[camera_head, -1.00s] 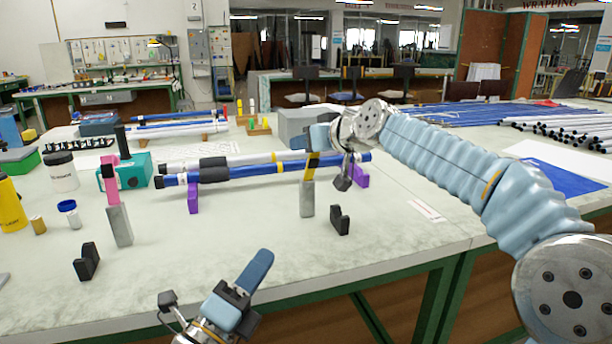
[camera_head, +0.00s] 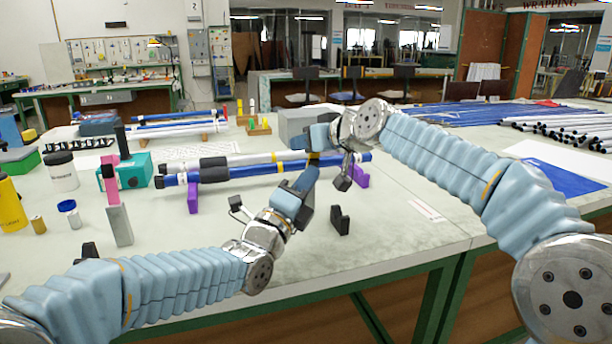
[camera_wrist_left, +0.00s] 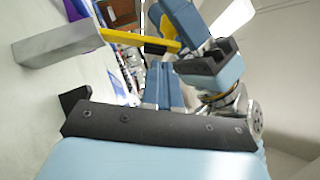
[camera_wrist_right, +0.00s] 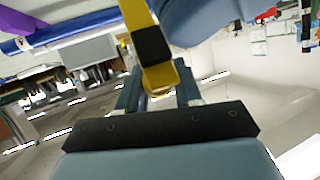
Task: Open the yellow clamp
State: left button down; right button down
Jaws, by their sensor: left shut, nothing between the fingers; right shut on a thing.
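The yellow clamp (camera_head: 313,159) has a black band and stands at the right end of the blue and grey rods. In the left wrist view its yellow arm (camera_wrist_left: 130,39) reaches from a grey post (camera_wrist_left: 60,46) toward my right gripper. My right gripper (camera_head: 319,138) is shut on the clamp's yellow arm, which enters between its fingers in the right wrist view (camera_wrist_right: 160,80). My left gripper (camera_head: 308,178) is shut and empty, just below and in front of the clamp. It hides the grey post in the head view.
A blue rod (camera_head: 245,172) and a grey rod lie across purple supports (camera_head: 193,198). A pink clamp (camera_head: 111,182) on a grey post stands at the left. A black bracket (camera_head: 340,220) stands right of my left gripper. The front right of the table is clear.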

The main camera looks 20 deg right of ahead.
aim_at(309, 163)
pick_arm(q)
jog(key=shift+w+r, duration=0.2)
jog(key=shift+w, duration=0.3)
pick_arm(e)
jog(key=shift+w+d+f, duration=0.1)
jog(key=shift+d+f, duration=0.15)
jog(key=shift+f, duration=0.3)
pick_arm(q)
jog(key=shift+w+r, duration=0.25)
jog(key=shift+w, duration=0.05)
jog(key=shift+w+a+r, duration=0.25)
jog(key=shift+w+a, duration=0.05)
jog(key=shift+w, duration=0.05)
pick_arm(e)
jog(key=shift+a+r, duration=0.1)
jog(key=shift+a, duration=0.15)
jog(key=c, duration=1.1)
grip_release()
pick_arm(q)
jog(key=shift+w+d, duration=0.1)
jog(key=shift+d, duration=0.15)
pick_arm(e)
jog(key=shift+o, duration=1.2)
jog(key=shift+d, duration=0.2)
pick_arm(q)
jog(key=shift+d+f, duration=0.1)
jog(key=shift+f, duration=0.1)
pick_arm(e)
jog(key=shift+w, duration=0.1)
jog(key=shift+r, duration=0.2)
